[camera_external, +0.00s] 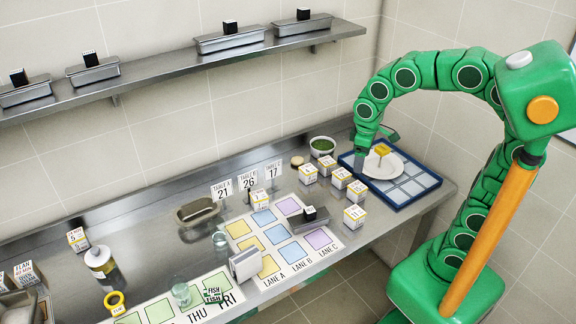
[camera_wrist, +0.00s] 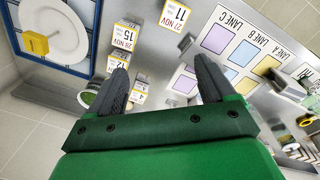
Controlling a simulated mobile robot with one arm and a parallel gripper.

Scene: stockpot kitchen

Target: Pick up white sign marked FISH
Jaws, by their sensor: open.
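My gripper (camera_external: 376,148) is over the blue tray at the right end of the counter, far from the sign. In the wrist view its two dark fingers (camera_wrist: 163,65) are spread apart with nothing between them.
A blue tray (camera_external: 433,182) holds a white plate (camera_external: 381,171) with a yellow block. Several dated boxes (camera_external: 354,216) stand mid-counter. A shelf (camera_external: 150,72) runs along the wall.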

